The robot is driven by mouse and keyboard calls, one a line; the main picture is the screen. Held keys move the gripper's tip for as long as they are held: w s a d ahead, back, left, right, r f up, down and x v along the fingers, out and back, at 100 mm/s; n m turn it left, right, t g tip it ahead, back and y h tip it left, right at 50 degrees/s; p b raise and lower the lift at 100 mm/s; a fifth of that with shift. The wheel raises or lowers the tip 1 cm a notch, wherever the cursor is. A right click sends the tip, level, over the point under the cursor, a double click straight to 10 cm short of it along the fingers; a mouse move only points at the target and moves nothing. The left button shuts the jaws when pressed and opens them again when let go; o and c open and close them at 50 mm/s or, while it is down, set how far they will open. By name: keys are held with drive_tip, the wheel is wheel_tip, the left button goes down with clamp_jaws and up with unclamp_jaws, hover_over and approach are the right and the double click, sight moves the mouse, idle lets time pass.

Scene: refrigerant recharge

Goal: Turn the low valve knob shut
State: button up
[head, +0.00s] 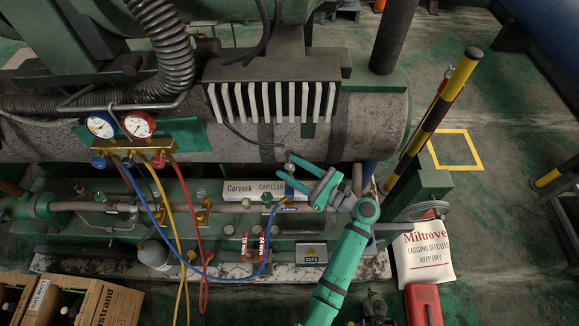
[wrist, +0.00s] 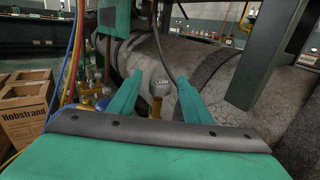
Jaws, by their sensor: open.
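A round grey knob (wrist: 158,89) with a small white label stands on a brass stem in the wrist view. The label is too small to read surely, but it looks like the low valve knob. It also shows in the head view (head: 290,167), above the blue hose's brass fitting (head: 287,205). My gripper (head: 288,169) is open, its two green fingers on either side of the knob. In the wrist view my gripper (wrist: 160,84) shows a gap between each finger and the knob; contact is not visible.
A brass manifold (head: 138,147) with two gauges, a blue knob (head: 98,162) and a red knob (head: 158,161) hangs at left. Blue, yellow and red hoses loop below it. A large grey cylinder (wrist: 215,65) lies behind the knob. A box labelled Corvask (head: 240,188) sits near my fingers.

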drive_tip(key=shift+w+a, duration=0.35)
drive_tip(key=shift+a, duration=0.15)
drive_tip(key=c, duration=1.1)
